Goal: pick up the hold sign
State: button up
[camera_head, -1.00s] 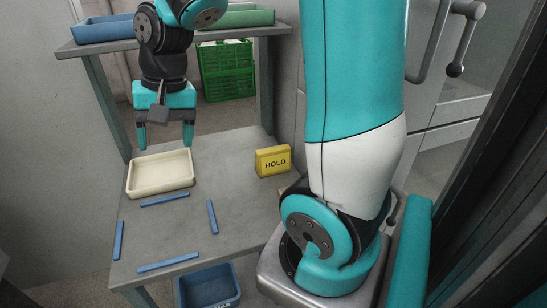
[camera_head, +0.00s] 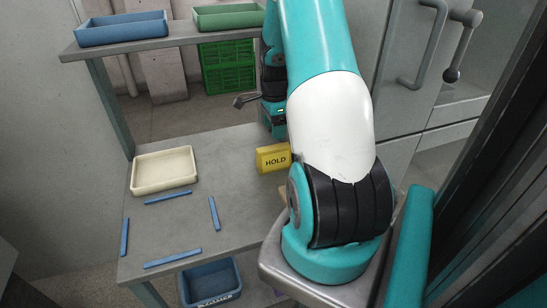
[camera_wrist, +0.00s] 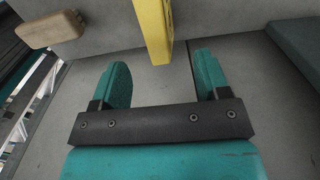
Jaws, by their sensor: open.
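The yellow hold sign (camera_head: 273,158) stands on the grey table near its right edge, with HOLD facing the head camera. My arm covers its right end. In the wrist view the sign (camera_wrist: 153,28) shows as a narrow yellow shape just beyond my fingertips, lined up with the gap between them. My gripper (camera_wrist: 160,72) is open and empty, with one teal finger on each side of that gap. In the head view my gripper (camera_head: 273,124) is behind and above the sign, partly hidden by my arm.
A cream tray (camera_head: 164,186) and several blue strips (camera_head: 173,262) lie on the table's left half. A blue bin (camera_head: 212,297) is below. A shelf behind holds blue (camera_head: 122,28) and green (camera_head: 228,18) trays. A wooden block (camera_wrist: 50,28) shows in the wrist view.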

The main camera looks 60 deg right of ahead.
aim_at(274, 147)
notch_tip(274, 147, down, 3)
jog(key=shift+f, duration=0.1)
jog(key=f+p, duration=0.1)
jog(key=f, duration=0.3)
jog(key=shift+s+a+p, duration=0.15)
jog(key=shift+a+p, duration=0.25)
jog(key=shift+f, duration=0.65)
jog(key=c, duration=1)
